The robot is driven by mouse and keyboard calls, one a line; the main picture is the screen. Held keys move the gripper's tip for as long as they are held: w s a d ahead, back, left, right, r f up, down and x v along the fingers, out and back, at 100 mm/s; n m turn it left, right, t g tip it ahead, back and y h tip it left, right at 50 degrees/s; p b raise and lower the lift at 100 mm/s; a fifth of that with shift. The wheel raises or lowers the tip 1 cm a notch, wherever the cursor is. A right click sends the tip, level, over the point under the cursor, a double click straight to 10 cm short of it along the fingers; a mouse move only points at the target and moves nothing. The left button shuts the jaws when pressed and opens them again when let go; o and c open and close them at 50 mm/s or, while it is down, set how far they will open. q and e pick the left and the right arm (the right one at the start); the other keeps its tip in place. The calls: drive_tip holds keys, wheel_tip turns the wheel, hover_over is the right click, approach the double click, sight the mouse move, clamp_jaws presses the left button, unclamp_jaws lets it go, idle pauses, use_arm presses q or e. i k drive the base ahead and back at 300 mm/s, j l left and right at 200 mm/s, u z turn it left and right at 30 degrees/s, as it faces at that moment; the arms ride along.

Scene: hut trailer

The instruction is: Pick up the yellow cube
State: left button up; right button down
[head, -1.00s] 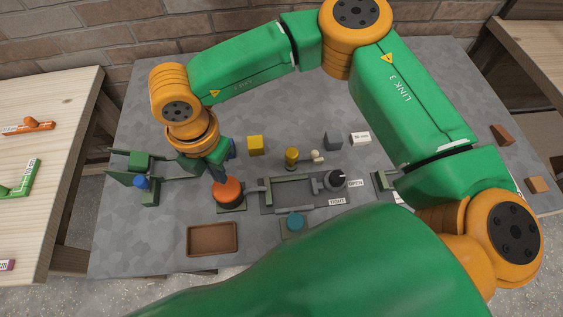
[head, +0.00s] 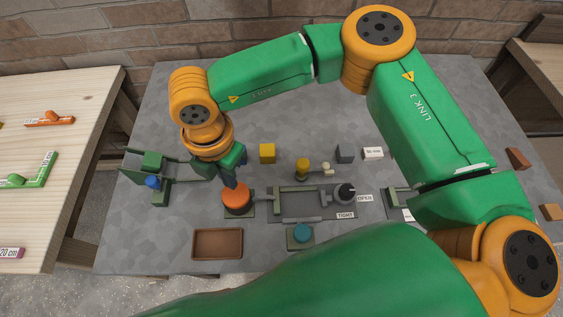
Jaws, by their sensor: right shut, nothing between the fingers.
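The yellow cube (head: 267,153) stands on the grey table top, behind and to the right of the orange-red round button. My right gripper (head: 231,181) points down just above or at the back edge of that button. Its dark fingers are shut and empty. It is to the left of the yellow cube and nearer the front, apart from it. The cube is in plain sight, with nothing on it. My left gripper is not in view.
The orange-red button (head: 236,197) stands beside a green-grey latch fixture (head: 297,200) with a black knob. A yellow knob (head: 302,166) and a grey cube (head: 345,153) are right of the yellow cube. A brown tray (head: 217,244) lies in front. Table behind the cube is clear.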

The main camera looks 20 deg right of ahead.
sight(266, 150)
drive_tip(key=l+u, duration=0.35)
drive_tip(key=k+l+u, duration=0.1)
drive_tip(key=u, duration=0.2)
drive_tip(key=k+l+u, duration=0.15)
drive_tip(key=u, duration=0.2)
